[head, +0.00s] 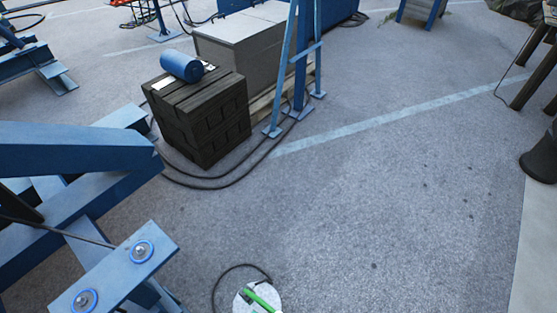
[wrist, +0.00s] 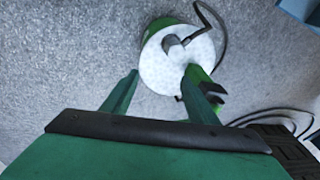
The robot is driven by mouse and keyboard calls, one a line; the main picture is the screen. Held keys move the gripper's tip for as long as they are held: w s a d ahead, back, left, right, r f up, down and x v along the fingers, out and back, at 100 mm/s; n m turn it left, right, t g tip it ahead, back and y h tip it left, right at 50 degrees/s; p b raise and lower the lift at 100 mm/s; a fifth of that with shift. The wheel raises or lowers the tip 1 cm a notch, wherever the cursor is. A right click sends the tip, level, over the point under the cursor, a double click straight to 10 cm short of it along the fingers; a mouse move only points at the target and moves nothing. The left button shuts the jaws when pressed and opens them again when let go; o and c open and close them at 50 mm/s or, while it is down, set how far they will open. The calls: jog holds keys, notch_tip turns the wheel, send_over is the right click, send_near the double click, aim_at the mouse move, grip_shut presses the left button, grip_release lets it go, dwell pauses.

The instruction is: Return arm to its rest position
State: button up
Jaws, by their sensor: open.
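The cable reel has a round white face (wrist: 178,58) and green parts, with a grey knob or handle near its middle, in the wrist view. In the head view its white disc (head: 242,302) shows at the bottom edge, partly cut off, with a bright green piece over it. My gripper (wrist: 162,71) is open in the wrist view, its two green fingers apart. The reel appears beyond and between the fingertips. I cannot tell whether the right finger touches the reel's green part. I cannot make out my gripper surely in the head view.
A black cable (head: 228,268) curves from the reel over the grey ground. A dark slatted block (head: 205,125) bears a blue roll (head: 181,65). Blue steel frames stand left and at the back. The ground on the right is mostly clear, with a dark pot (head: 541,160) at the edge.

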jog(key=s+d+r+n+t, duration=0.1)
jog(key=s+r+n+t, duration=0.1)
jog(key=r, duration=1.3)
jog(key=s+d+r+n+t, duration=0.2)
jog(key=s+r+t, duration=0.3)
jog(key=r, duration=1.1)
jog(key=s+d+r+n+t, duration=0.2)
jog(key=s+r+t, duration=0.2)
jog(key=r, duration=1.1)
jog(key=shift+d+r+t+h, duration=0.3)
jog(key=shift+r+t, duration=0.1)
jog(key=shift+t, duration=0.4)
